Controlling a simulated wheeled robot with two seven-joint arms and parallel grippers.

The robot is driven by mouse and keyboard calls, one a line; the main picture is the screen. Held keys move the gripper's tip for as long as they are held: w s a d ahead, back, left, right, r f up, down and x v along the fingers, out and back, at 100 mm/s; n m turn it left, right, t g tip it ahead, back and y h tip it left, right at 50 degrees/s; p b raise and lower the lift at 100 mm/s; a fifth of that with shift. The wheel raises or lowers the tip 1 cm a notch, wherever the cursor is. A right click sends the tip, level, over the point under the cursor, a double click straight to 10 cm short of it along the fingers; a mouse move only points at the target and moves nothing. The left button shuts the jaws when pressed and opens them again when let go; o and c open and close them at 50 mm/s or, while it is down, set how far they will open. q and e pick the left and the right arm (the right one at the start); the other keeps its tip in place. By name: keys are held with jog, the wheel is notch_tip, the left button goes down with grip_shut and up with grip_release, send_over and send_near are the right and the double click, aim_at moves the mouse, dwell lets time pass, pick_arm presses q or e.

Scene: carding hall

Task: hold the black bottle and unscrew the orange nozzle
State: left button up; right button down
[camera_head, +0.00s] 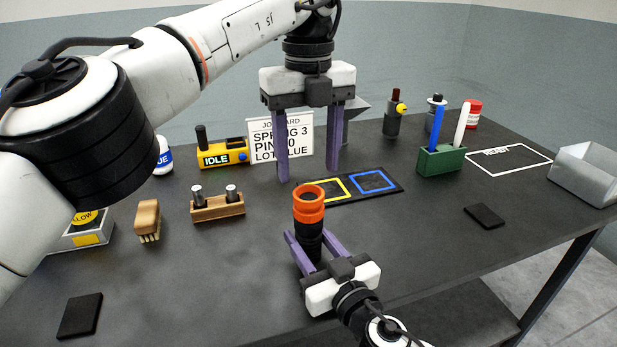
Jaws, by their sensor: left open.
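The black bottle (308,242) stands upright near the middle of the table, topped by the orange nozzle (308,204). My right gripper (305,236) comes from the lower right, its purple fingers on either side of the bottle's black body and closed against it. The fingers and gripper body hide the bottle's lower part. My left gripper (307,176) hangs pointing down, above and behind the nozzle in the picture. Its two fingers are wide apart with nothing between them, and they appear clear of the nozzle.
Behind the bottle lies a dark mat with yellow and blue squares (372,181). A job card (281,138) stands behind my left gripper. A green holder (441,160) is at right, a wooden block with pegs (217,207) at left. The table's front left is mostly clear.

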aim_at(308, 193)
pick_arm(q)
jog(key=m, duration=0.6)
jog(key=shift+m, duration=0.4)
jog(key=m, duration=0.8)
jog(key=shift+m, duration=0.4)
jog(key=m, duration=0.8)
jog(key=shift+m, duration=0.3)
jog(key=m, duration=0.6)
jog(key=shift+m, duration=0.3)
jog(key=m, duration=1)
jog(key=shift+f+m, duration=0.2)
jog(key=shift+m, duration=0.2)
notch_tip(308, 193, down, 8)
jog(key=shift+r, duration=0.2)
